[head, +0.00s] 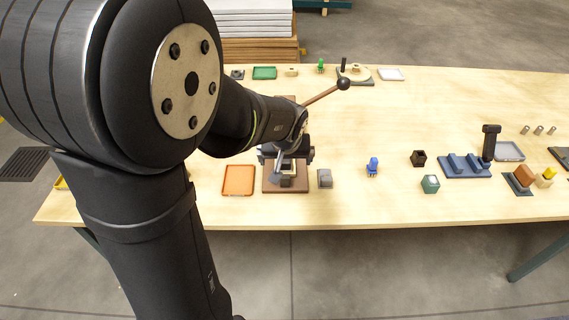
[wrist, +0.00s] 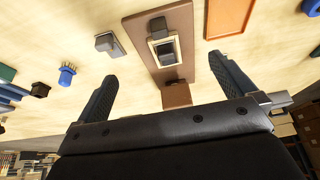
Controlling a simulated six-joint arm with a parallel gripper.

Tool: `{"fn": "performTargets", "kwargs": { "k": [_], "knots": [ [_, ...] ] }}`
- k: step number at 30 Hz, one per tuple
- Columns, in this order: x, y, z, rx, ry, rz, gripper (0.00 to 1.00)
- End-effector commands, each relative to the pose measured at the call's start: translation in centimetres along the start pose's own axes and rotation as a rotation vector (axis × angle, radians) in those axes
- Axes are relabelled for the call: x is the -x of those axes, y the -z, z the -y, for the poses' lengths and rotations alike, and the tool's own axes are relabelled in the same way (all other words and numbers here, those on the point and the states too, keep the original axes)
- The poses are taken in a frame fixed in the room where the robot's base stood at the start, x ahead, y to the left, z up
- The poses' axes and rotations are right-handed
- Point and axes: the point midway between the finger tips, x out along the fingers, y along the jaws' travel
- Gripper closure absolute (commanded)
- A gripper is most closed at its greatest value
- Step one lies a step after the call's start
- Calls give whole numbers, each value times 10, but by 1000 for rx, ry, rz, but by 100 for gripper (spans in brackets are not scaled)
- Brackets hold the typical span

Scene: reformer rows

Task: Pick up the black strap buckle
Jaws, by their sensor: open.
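My gripper (head: 286,154) is in the air above a brown base board (head: 272,188) near the table's front edge. In the wrist view its two fingers stand wide apart, with nothing between them; the gripper (wrist: 163,70) points toward the brown board (wrist: 182,25). On this board sits a small dark piece (wrist: 166,50) within a pale rectangular frame, with a dark block (wrist: 158,26) beside it. The dark piece may be the black strap buckle, but I cannot tell for sure. In the head view my gripper partly hides this spot.
An orange tray (head: 238,181) lies left of the board, a grey block (head: 325,178) right of it. A lever with a dark knob (head: 343,83) rises behind. A blue piece (head: 373,167), black box (head: 419,158) and blue fixture (head: 464,168) stand farther right.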

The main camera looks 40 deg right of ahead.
Motion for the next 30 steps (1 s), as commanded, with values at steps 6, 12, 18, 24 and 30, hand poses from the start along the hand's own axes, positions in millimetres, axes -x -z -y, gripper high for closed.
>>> {"fn": "performTargets", "kwargs": {
  "k": [6,12,18,24,30],
  "knots": [
    [0,0,0,0,0,0,0],
    [0,0,0,0,0,0,0],
    [0,0,0,0,0,0,31],
    [0,0,0,0,0,0,38],
    [2,20,0,3,0,-2,38]
  ]
}}
